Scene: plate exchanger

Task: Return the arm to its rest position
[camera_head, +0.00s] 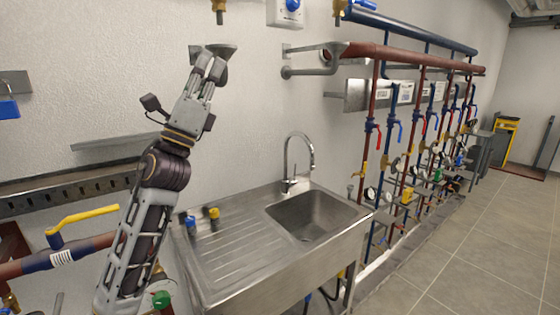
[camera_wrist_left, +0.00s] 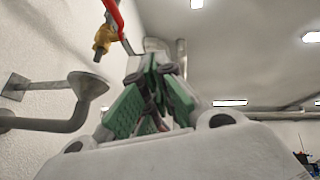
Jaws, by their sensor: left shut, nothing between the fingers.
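My left arm rises from the bottom left in the head view. Its left gripper (camera_head: 213,66) points upward in front of the white wall, above and to the left of the sink. The fingers are shut with nothing between them. In the left wrist view the left gripper (camera_wrist_left: 152,75) shows green finger pads close together, pointing up toward the ceiling. A grey cone-shaped metal fitting on a wall pipe (camera_wrist_left: 88,85) is just left of the fingers there. In the head view a grey fitting (camera_head: 222,49) shows right behind the fingertips. My right gripper is not in view.
A steel sink (camera_head: 310,215) with a drainboard (camera_head: 225,255) stands at the middle. A yellow-handled valve (camera_head: 85,218) is left of my arm. A steel rail (camera_head: 70,184) runs along the left wall. Red and blue pipes (camera_head: 410,55) with valves line the right wall. Floor at right is clear.

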